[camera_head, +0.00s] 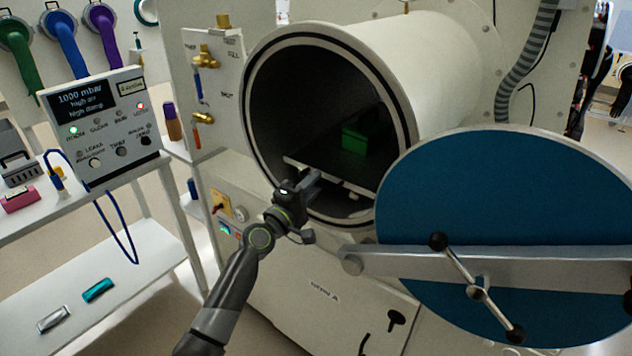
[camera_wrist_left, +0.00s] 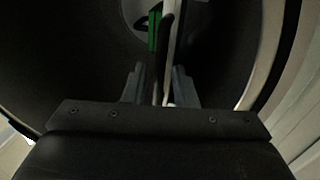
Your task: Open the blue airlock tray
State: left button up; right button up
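The round airlock with the blue door (camera_head: 510,195) stands open in the head view, its door swung to the right. Inside is a dark tray (camera_head: 330,165) with a pale front rail (camera_head: 325,176), and a green box (camera_head: 362,135) sits on it. My left gripper (camera_head: 303,184) is at the airlock mouth, by the left part of the rail. In the left wrist view, my left gripper's fingers (camera_wrist_left: 160,85) are apart, with a pale upright strip (camera_wrist_left: 172,50) between them. I cannot tell whether they touch it. The green box (camera_wrist_left: 154,28) shows beyond. My right gripper is out of view.
The open door and its grey arm (camera_head: 420,262) fill the space right of the mouth. A control panel (camera_head: 100,125) stands on a white side table (camera_head: 90,205) at left. Brass valves (camera_head: 208,57) sit beside the airlock.

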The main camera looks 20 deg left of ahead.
pick_arm(q)
jog(key=shift+w+d+r, duration=0.15)
jog(key=shift+w+d, duration=0.05)
jog(key=shift+w, duration=0.4)
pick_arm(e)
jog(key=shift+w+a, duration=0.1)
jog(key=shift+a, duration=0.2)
pick_arm(q)
grip_shut()
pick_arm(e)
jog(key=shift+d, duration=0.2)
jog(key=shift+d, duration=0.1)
